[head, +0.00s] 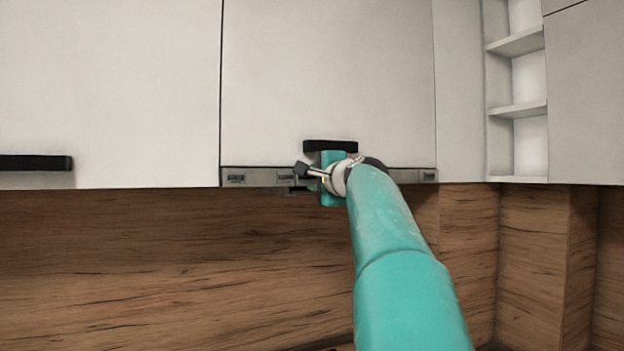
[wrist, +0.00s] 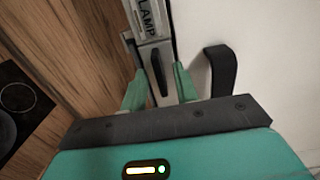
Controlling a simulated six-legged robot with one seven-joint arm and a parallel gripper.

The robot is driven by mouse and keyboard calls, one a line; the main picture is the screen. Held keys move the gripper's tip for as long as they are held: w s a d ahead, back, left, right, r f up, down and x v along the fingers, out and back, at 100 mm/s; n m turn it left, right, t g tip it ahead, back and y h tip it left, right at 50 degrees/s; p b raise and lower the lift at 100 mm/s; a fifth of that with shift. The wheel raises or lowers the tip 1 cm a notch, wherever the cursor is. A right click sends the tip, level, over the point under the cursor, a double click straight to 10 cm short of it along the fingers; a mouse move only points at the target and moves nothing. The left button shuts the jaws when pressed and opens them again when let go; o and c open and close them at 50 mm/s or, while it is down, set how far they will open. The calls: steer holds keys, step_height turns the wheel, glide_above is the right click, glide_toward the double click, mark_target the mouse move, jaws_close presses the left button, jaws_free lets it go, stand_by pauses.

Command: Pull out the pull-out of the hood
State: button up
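The hood's pull-out shows in the head view as a thin grey front strip (head: 260,178) along the bottom of a white cabinet. In the wrist view the strip (wrist: 150,50) runs upright, with a "LAMP" label and a short dark grip piece (wrist: 158,76). My gripper (wrist: 160,72) is open, with one green finger on each side of the strip and the dark piece between them. I cannot tell whether the fingers touch it. In the head view my gripper (head: 332,178) is at the strip, its fingers mostly hidden by my wrist.
A black cabinet handle (head: 330,146) sits just above the strip; it shows close to the right finger in the wrist view (wrist: 222,72). Another black handle (head: 36,162) is at left. Open shelves (head: 516,110) are at right. Wooden splashback (head: 150,260) lies below; a cooktop (wrist: 18,100) shows at left.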

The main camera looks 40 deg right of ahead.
steer(key=shift+c, duration=0.2)
jaws_close()
steer(key=v, duration=1.1)
steer(key=shift+s, duration=0.35)
steer(key=shift+a+r, duration=0.1)
steer(key=shift+a, duration=0.05)
steer(key=shift+o, duration=0.2)
jaws_free()
